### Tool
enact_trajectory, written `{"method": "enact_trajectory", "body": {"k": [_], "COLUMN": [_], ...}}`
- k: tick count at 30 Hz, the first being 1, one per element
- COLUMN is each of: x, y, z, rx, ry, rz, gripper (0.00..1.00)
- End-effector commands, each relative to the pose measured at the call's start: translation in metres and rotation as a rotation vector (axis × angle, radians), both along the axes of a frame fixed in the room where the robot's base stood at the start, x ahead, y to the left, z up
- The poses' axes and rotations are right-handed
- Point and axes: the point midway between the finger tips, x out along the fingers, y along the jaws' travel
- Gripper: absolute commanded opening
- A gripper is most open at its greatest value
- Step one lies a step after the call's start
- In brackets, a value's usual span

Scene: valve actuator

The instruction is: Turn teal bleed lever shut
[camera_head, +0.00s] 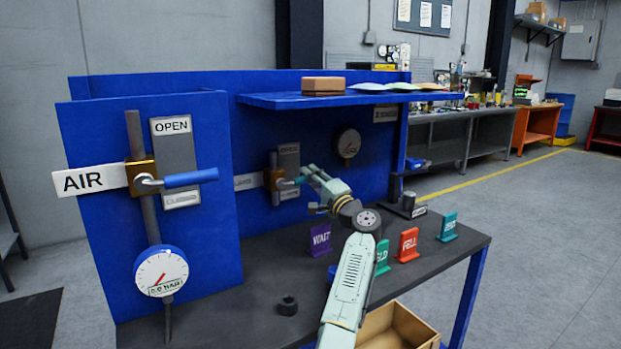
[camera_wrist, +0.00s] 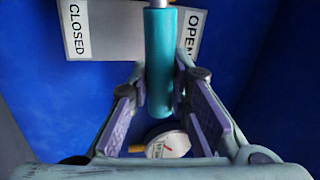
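The teal bleed lever (camera_wrist: 160,60) runs down the middle of the wrist view, its free end towards a round gauge. An OPEN label (camera_wrist: 192,32) lies to its right and a CLOSED label (camera_wrist: 77,28) to its left. In the head view the lever (camera_head: 288,184) sticks out sideways to the right from a brass valve body (camera_head: 269,179) on the blue back panel. My gripper (camera_wrist: 161,75) is open, with one finger on each side of the lever. Narrow gaps seem to show beside it. In the head view my gripper (camera_head: 310,174) partly covers the lever's end.
A blue AIR lever (camera_head: 190,177) stands on the nearer panel at left, above a gauge (camera_head: 161,271). A blue shelf (camera_head: 350,99) hangs above my gripper. Several coloured tags, including a purple WAIT tag (camera_head: 320,239), stand on the bench (camera_head: 235,300) below my arm.

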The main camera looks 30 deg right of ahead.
Motion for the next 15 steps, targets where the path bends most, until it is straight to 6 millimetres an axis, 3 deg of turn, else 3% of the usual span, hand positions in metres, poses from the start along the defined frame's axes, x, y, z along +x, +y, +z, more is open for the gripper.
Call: {"method": "enact_trajectory", "body": {"k": [8, 15], "x": [0.0000, 0.0000], "y": [0.0002, 0.0004], "z": [0.0001, -0.0001], "rx": [-0.001, -0.002], "ry": [0.000, 0.000], "rz": [0.001, 0.000], "gripper": [0.38, 0.38]}}
